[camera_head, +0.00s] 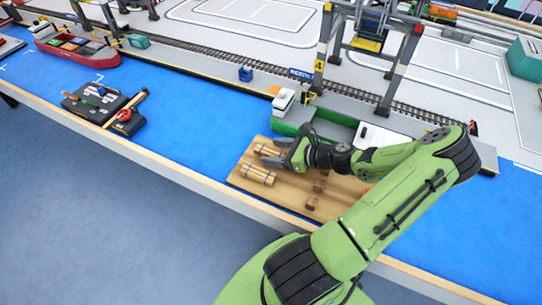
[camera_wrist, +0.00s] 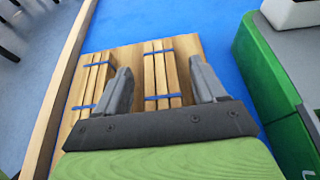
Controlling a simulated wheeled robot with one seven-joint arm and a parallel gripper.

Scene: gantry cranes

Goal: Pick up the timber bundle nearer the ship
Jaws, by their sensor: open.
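Two timber bundles, pale sticks tied with blue bands, lie on a brown wooden board (camera_head: 240,183). The bundle nearer the ship (camera_head: 268,150) is the upper one in the head view and the right one in the wrist view (camera_wrist: 162,75). The other bundle (camera_head: 259,174) lies nearer the table edge and is at the left in the wrist view (camera_wrist: 92,85). The green ship (camera_head: 325,127) floats beside the board. My gripper (camera_head: 281,154) is open and empty. In the wrist view its fingers (camera_wrist: 165,82) show on either side of the nearer bundle; contact cannot be told.
Dark brown blocks (camera_head: 318,190) lie on the board, right of the bundles. A gantry crane (camera_head: 375,45) stands behind the ship. A dark platform with a red knob (camera_head: 124,115) is at the left. Blue water between platform and board is clear.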

